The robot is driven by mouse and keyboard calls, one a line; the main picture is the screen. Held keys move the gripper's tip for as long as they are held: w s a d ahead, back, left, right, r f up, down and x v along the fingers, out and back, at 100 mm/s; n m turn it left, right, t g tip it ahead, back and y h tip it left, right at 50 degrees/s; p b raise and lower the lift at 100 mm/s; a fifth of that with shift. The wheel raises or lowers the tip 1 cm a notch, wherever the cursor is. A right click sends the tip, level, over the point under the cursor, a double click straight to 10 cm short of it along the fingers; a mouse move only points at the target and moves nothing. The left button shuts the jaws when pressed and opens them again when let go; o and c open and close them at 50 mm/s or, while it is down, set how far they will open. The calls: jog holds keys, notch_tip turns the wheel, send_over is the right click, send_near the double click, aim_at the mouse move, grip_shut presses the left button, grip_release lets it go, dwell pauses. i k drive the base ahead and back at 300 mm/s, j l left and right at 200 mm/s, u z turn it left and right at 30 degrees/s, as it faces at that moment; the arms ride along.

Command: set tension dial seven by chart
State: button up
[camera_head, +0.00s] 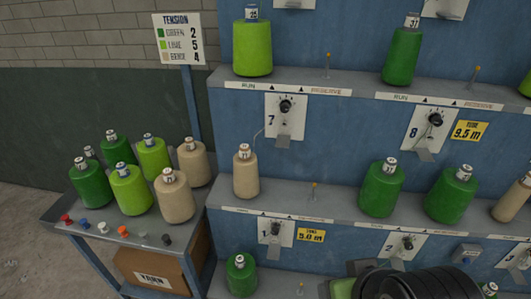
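Dial seven (286,106) is a black knob on a white plate marked 7 (271,120), on the blue frame's middle level. Its pointer setting is too small to read. The tension chart (180,40) at upper left reads green 2, lime 5, beige 4. A beige cone (245,174) stands on the shelf below and left of the plate, with a thin thread or wire rising from it toward the plate. A lime cone (252,48) stands on the shelf above. A dark ribbed part, apparently of my arm, shows at the bottom right. My gripper's fingers do not show.
More dials and green cones line the lower levels. A side table (75,230) at left holds several cones and small coloured pieces, above a yarn box (155,274).

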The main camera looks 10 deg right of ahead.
aim_at(284, 108)
jog(key=i+l+u, duration=0.15)
jog(key=u, duration=0.2)
jog(key=i+l+u, duration=0.25)
jog(key=u, duration=0.15)
jog(key=i+l+u, duration=0.15)
jog(key=u, duration=0.2)
jog(key=l, duration=0.1)
